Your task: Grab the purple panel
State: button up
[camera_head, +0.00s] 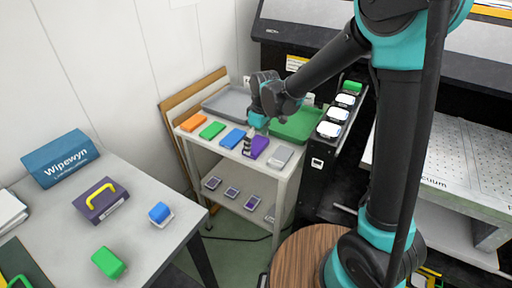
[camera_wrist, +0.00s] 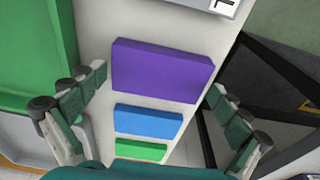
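The purple panel (camera_head: 260,146) lies near the front edge of the white cart, in a row between a blue panel (camera_head: 232,138) and a light grey one (camera_head: 280,156). In the wrist view, the purple panel (camera_wrist: 162,70) is a flat block in the upper middle. My gripper (camera_wrist: 158,84) is open and empty, with one finger to the left of the purple panel and one to its right. I cannot tell the exact height of the gap.
An orange panel (camera_head: 194,123) and a green panel (camera_head: 212,130) continue the row. A grey tray (camera_head: 227,103) and a green tray (camera_head: 297,126) lie behind. A black rack with white-topped bottles (camera_head: 329,129) stands right of the cart. A separate table (camera_head: 140,238) is at left.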

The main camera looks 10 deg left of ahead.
jog(key=c, duration=0.8)
jog(key=shift+r, duration=0.1)
